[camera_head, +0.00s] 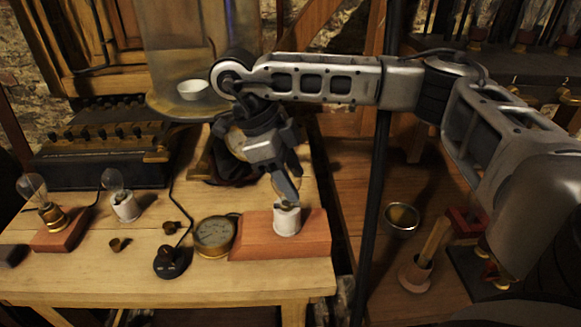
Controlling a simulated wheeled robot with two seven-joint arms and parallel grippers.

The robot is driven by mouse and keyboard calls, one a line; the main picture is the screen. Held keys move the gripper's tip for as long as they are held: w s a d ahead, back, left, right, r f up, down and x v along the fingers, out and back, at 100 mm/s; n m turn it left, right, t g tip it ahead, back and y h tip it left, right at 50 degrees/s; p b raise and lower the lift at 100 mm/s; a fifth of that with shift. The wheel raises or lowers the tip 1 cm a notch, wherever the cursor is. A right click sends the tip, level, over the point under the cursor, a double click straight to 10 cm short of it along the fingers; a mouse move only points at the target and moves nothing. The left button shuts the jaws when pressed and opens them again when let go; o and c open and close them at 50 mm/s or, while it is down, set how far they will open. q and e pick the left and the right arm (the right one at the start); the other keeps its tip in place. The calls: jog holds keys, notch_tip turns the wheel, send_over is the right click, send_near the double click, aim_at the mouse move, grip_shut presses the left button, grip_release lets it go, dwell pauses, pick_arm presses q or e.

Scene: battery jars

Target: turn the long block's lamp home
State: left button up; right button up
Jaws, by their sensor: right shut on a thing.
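The long reddish wooden block (310,235) lies near the right front of the table, with a white socket (287,222) upright on it. My right gripper (286,192) comes down from above, directly over this socket. It is shut on the lamp, which sits at the socket's mouth. The fingers hide most of the lamp, so I cannot tell how deep it is seated. My left gripper is not in view.
A round brass dial (214,236) stands close to the block's left end. A black switch (170,262), a lamp in a white holder (125,206) and another lamp on a red block (58,236) are farther left. A glass jar (185,50) stands behind.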

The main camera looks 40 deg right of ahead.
jog(key=o, duration=1.2)
jog(key=shift+c, duration=0.2)
